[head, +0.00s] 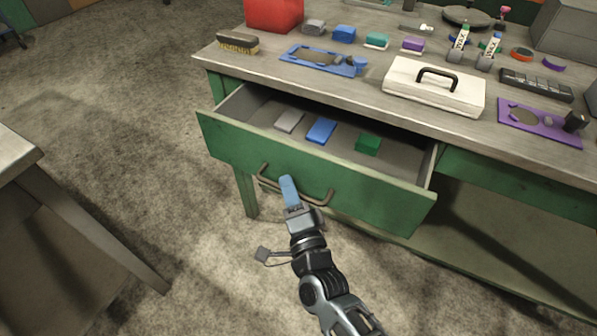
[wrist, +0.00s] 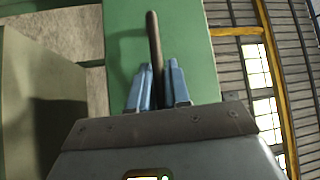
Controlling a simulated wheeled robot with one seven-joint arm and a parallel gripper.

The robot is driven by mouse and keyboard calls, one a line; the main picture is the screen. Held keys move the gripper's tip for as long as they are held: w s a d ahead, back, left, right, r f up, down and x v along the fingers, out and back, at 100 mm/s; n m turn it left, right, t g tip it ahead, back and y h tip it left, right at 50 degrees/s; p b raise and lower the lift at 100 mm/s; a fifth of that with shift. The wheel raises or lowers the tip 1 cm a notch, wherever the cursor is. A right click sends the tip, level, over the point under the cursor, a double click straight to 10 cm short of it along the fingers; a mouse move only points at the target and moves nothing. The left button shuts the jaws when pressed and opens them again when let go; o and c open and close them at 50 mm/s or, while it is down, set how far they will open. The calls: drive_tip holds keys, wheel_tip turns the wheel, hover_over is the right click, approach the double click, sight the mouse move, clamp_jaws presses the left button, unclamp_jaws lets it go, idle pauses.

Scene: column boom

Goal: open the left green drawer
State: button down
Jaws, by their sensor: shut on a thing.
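The left green drawer (head: 330,185) stands pulled out from the workbench in the head view. Its inside shows a grey block (head: 289,121), a blue block (head: 321,130) and a green block (head: 368,144). A dark bar handle (head: 322,198) is on its front. My gripper (head: 288,188) is at the handle, with its blue fingers over the bar. In the wrist view the handle (wrist: 153,50) runs between the two blue fingers of my gripper (wrist: 157,88), which are shut on it. The drawer's green front (wrist: 195,60) is behind it.
The benchtop (head: 225,62) holds a brush (head: 238,42), a blue plate (head: 315,58), a white case with a black handle (head: 420,95) and a purple plate (head: 535,122). Another table (head: 15,150) stands at the left. Bare floor (head: 130,120) lies between them.

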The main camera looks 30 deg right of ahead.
drive_tip(key=s+a, duration=1)
drive_tip(key=a, duration=0.4)
drive_tip(key=shift+s, duration=0.15)
drive_tip(key=shift+f, duration=0.1)
drive_tip(key=c, duration=1.2)
unclamp_jaws()
drive_tip(key=s, duration=0.5)
drive_tip(key=s+a+f, duration=0.1)
drive_tip(key=s, duration=0.1)
drive_tip(key=shift+s+b, duration=0.3)
drive_tip(key=shift+b, duration=0.1)
drive_tip(key=s+d+r+n+g+y+p, duration=0.1)
drive_tip(key=s+d+r+n, duration=0.5)
drive_tip(key=s+d+r+n+g+y+p, duration=0.1)
drive_tip(key=s+d+r+n+g+p, duration=0.1)
drive_tip(key=s+d+r+n, duration=0.4)
drive_tip(key=s+d+r+n+g+p, duration=0.1)
drive_tip(key=s+d+r+n, duration=0.5)
drive_tip(key=s+d, duration=0.1)
drive_tip(key=shift+s+d+g+y+p, duration=0.3)
drive_tip(key=shift+d+y+p, duration=0.05)
drive_tip(key=shift+d+y, duration=0.1)
